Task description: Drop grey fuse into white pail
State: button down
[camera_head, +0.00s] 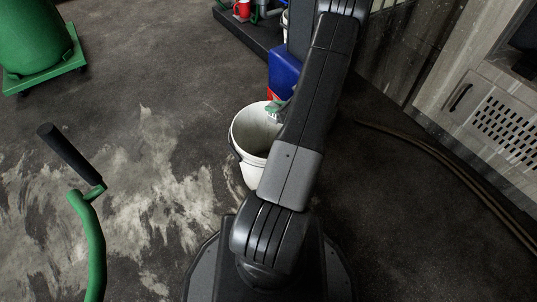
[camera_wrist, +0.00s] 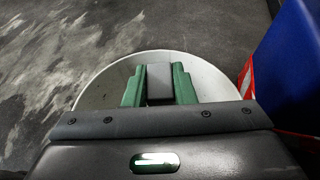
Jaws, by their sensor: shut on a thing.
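The white pail (camera_head: 247,172) stands on the floor, partly hidden behind my arm in the head view. Its rim also shows in the wrist view (camera_wrist: 98,92). My gripper (camera_head: 273,110) has green fingers and is at the pail's mouth. In the wrist view my gripper (camera_wrist: 159,84) is shut on the grey fuse (camera_wrist: 159,80), a small grey block between the fingers. The fuse appears over the pail's opening in that view. Its exact height relative to the rim cannot be told. In the head view I cannot make out the fuse.
A blue container (camera_head: 284,66) with a red and white part stands close behind the pail; it is at the right in the wrist view (camera_wrist: 288,65). A green bin (camera_head: 36,40) is at the far left. A hose (camera_head: 455,170) lies right. Open floor lies left of the pail.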

aim_at(274, 118)
jog(key=shift+f+b, duration=1.55)
jog(key=shift+f, duration=1.4)
jog(key=c, duration=1.1)
grip_release()
jog(key=p+v, duration=0.4)
jog(key=v, duration=1)
jog(key=shift+w+a, duration=0.1)
